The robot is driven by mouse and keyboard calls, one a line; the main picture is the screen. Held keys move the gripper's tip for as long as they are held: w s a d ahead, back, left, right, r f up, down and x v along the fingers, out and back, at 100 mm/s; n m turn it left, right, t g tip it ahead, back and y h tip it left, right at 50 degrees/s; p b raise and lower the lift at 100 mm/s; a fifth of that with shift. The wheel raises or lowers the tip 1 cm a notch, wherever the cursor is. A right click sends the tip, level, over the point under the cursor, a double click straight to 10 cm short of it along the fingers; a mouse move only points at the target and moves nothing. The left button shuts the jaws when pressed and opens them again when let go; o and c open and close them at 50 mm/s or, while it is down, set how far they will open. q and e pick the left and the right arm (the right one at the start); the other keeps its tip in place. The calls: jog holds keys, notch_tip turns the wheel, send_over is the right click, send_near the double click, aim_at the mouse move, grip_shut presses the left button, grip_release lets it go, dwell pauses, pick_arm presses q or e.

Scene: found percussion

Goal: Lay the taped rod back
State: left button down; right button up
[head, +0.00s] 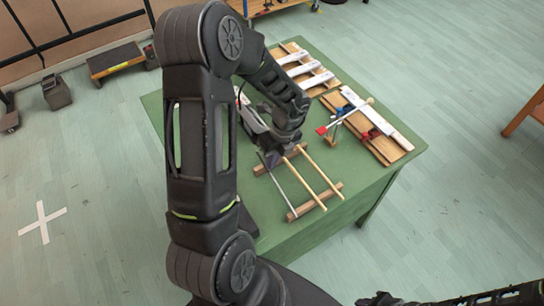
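Several thin rods lie across a rack of two wooden bars (330,196) on the green table. One rod is grey (290,186) and lies at the left; two are pale wood, one in the middle (312,179) and one at the right (325,174). No tape is clear at this size, so I cannot tell which is the taped rod. My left gripper (270,157) points down at the far end of the grey rod. Its fingers are dark and small, and contact is unclear. My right gripper (378,300) shows only partly at the bottom edge.
The green table (262,235) also holds a red-headed mallet (346,115) on a small stand, a wooden board with a white bar (385,122), and a board with several pale bars (303,70) at the back. My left arm hides the table's left part.

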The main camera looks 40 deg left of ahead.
aim_at(270, 173)
pick_arm(q)
jog(key=shift+f+b, duration=1.2)
jog(key=shift+f, duration=0.35)
jog(key=shift+f, duration=0.15)
jog(key=c, duration=2.2)
grip_release()
jog(key=shift+s+d+f, duration=0.1)
jog(key=shift+s+f, duration=0.1)
jog(key=shift+s, duration=0.05)
jog(key=c, duration=1.9)
grip_release()
jog(key=shift+o, duration=1)
jog(key=shift+w+f, duration=0.1)
jog(key=shift+w+r, duration=0.15)
jog(key=shift+r, duration=0.05)
